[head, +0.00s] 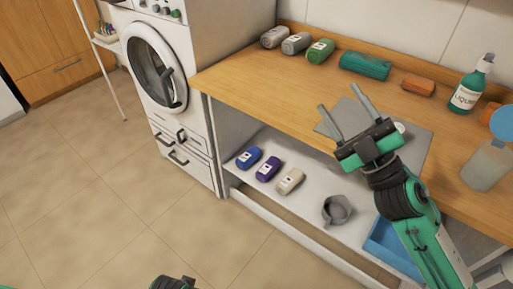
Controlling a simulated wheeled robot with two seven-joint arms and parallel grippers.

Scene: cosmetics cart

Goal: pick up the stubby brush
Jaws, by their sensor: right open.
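I cannot make out a stubby brush for certain in the head view. My right gripper (340,97) is open and empty, with its two grey fingers spread and pointing toward the back of the wooden counter. It appears over the front part of the counter, in front of a grey mat (418,142), part of which it hides. A dark and green piece of my left arm shows at the bottom edge; its fingers are out of view.
A washer (155,65) stands left.

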